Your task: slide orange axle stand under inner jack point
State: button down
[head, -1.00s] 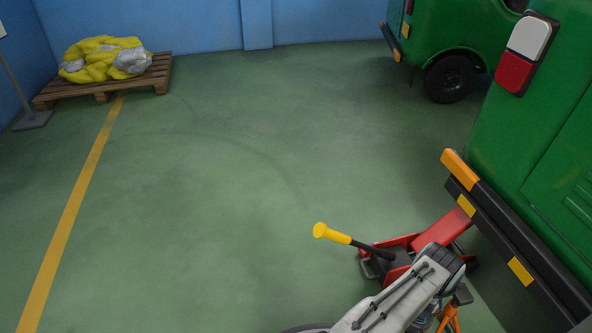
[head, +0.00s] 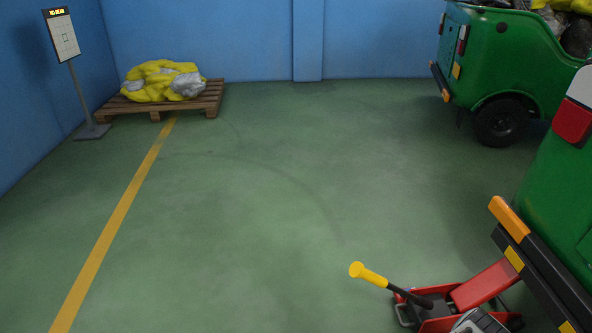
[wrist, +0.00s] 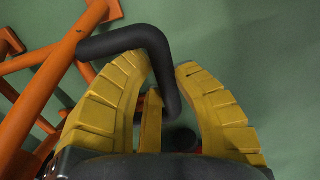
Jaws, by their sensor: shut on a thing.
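The orange axle stand (wrist: 40,95) shows at the left of the wrist view, with tubular legs and a bent black handle (wrist: 135,40). My gripper (wrist: 168,80) has yellow ribbed fingers and is shut on this handle, which runs down between them. The stand is out of the head view, where only a bit of my arm shows at the bottom edge. The green vehicle (head: 560,190) stands at the right, with a black bumper (head: 530,275). Its underside and the inner jack point are hidden.
A red floor jack (head: 485,287) with a yellow-tipped handle (head: 368,275) reaches under the bumper. Another green vehicle (head: 495,65) stands behind. A pallet (head: 160,106) with a yellow bundle and a sign stand (head: 62,40) are at the back left. The middle floor is clear.

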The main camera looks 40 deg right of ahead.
jog(key=shift+d+r, duration=0.2)
jog(key=shift+d, duration=0.15)
jog(key=shift+s+d, duration=0.5)
jog(key=shift+d, duration=0.15)
jog(key=shift+s+d, duration=0.45)
jog(key=shift+d, duration=0.2)
jog(key=c, duration=1.1)
grip_release()
jog(key=shift+o, duration=0.2)
jog(key=shift+r, duration=0.15)
notch_tip(320, 180, up, 8)
jog(key=p, duration=0.6)
jog(key=shift+a, duration=0.2)
jog(key=shift+w, duration=0.1)
